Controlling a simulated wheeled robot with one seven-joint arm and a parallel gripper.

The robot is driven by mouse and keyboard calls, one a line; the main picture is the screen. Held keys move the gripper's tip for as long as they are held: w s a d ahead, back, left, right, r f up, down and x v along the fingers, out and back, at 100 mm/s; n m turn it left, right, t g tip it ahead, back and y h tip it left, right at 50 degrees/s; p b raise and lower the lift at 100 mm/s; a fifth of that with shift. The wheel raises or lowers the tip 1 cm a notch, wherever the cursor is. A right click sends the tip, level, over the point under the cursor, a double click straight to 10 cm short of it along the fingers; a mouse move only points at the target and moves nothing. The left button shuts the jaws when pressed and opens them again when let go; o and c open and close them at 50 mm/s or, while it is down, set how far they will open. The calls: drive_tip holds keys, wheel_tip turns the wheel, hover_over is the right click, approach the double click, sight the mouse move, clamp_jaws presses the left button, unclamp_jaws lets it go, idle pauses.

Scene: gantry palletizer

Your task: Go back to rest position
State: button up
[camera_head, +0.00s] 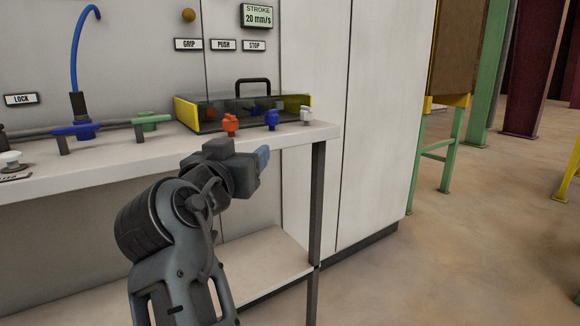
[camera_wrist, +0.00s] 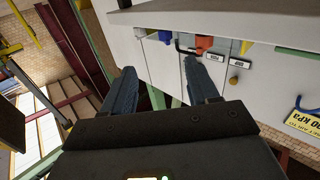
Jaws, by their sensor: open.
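My gripper (camera_head: 262,158) is in front of the white bench (camera_head: 250,143), a little below its top edge at the right end. In the wrist view my gripper (camera_wrist: 160,88) shows two blue-grey fingers spread apart with nothing between them. The fingers are open and touch nothing that I can see. On the bench top, an orange-red knobbed piece (camera_head: 230,124), a blue one (camera_head: 271,120) and a white one (camera_head: 306,116) stand in a row near the front edge.
A low case (camera_head: 187,114) with yellow ends and a black handle stands behind the pieces. Blue (camera_head: 77,130) and green (camera_head: 151,121) fittings stand left. A lower shelf (camera_head: 250,262) runs under the bench. A green stand (camera_head: 452,150) is right; the floor (camera_head: 430,260) between is clear.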

drive_tip(key=s+d+f+n+y, duration=0.2)
drive_tip(key=s+d+f+n, duration=0.15)
drive_tip(key=d+f, duration=0.5)
drive_tip(key=s+d+f+n+y, duration=0.15)
drive_tip(key=s+d+f, duration=0.3)
drive_tip(key=f, duration=0.75)
drive_tip(key=s+d+f+g+y, duration=0.1)
drive_tip(key=s+d+f, duration=0.3)
drive_tip(key=s, duration=0.2)
drive_tip(key=s+d+f+n, duration=0.1)
drive_tip(key=s+d+f, duration=0.3)
drive_tip(key=s, duration=0.3)
drive_tip(key=s+d+f+g+y, duration=0.1)
drive_tip(key=s+d+f, duration=0.25)
drive_tip(key=s, duration=0.25)
drive_tip(key=s+d+r+m+h, duration=0.1)
drive_tip(key=s+d+r, duration=0.1)
drive_tip(key=s, duration=0.6)
drive_tip(key=s+d+r+m, duration=0.1)
drive_tip(key=s+r+m, duration=0.15)
drive_tip(key=s, duration=0.55)
drive_tip(key=s+d+r+h, duration=0.1)
drive_tip(key=s+d+r, duration=0.15)
drive_tip(key=s, duration=0.55)
wheel_tip(320, 180, up, 22)
drive_tip(key=p, duration=2.1)
drive_tip(key=shift+a+g, duration=0.35)
drive_tip(key=shift+g, duration=0.05)
drive_tip(key=shift+w+f+m, duration=0.15)
drive_tip(key=shift+m, duration=0.1)
